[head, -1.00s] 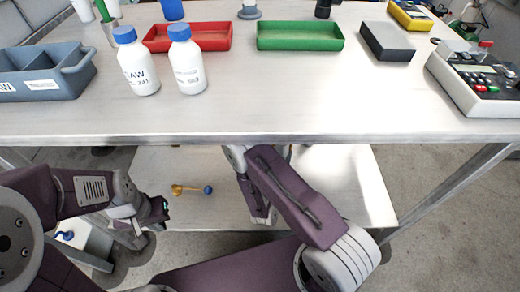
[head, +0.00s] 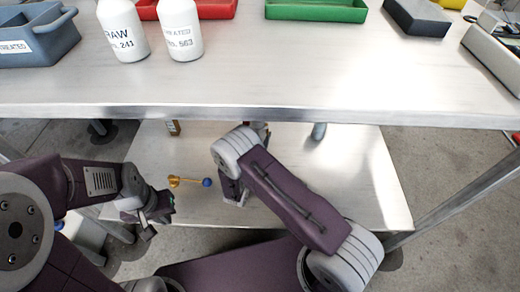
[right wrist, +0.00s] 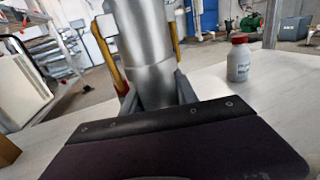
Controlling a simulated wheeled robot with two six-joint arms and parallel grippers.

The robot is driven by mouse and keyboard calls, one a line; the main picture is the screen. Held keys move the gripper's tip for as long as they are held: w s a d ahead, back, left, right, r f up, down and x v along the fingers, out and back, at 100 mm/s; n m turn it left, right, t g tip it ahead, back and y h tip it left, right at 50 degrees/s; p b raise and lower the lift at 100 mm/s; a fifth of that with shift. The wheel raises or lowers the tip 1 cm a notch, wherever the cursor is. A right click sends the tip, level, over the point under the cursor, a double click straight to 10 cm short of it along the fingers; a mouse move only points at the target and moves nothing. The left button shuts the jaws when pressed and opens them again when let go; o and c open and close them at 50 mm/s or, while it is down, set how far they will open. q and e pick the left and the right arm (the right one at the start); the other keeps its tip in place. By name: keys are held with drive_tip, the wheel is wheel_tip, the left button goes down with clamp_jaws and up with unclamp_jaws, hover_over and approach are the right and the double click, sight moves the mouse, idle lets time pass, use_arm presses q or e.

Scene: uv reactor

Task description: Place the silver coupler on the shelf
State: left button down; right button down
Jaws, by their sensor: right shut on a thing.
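The silver coupler (right wrist: 148,55) is a smooth metal cylinder in the right wrist view, standing up between the fingers of my right gripper (right wrist: 150,80). That gripper is shut on it. Its lower end is hidden behind the gripper body, so I cannot tell whether it touches the shelf. The shelf (head: 345,185) is the pale lower board under the table in the head view. My right arm reaches over it, and its hand is mostly hidden under the tabletop edge. My left gripper (head: 163,207) is at the shelf's left front; its jaw gap is unclear.
The tabletop edge (head: 300,114) overhangs the shelf. Bare shelf lies right of my right arm.

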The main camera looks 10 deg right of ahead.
drive_tip(key=shift+w+a+f, duration=0.1)
drive_tip(key=shift+w+a, duration=0.05)
drive_tip(key=shift+a, duration=0.05)
wheel_tip(320, 180, down, 4)
drive_tip(key=b, duration=0.3)
drive_tip(key=shift+f, duration=0.15)
drive_tip(key=shift+r, duration=0.25)
drive_tip(key=shift+f, duration=0.2)
drive_tip(key=c, duration=0.9)
unclamp_jaws()
drive_tip(key=shift+c, duration=0.2)
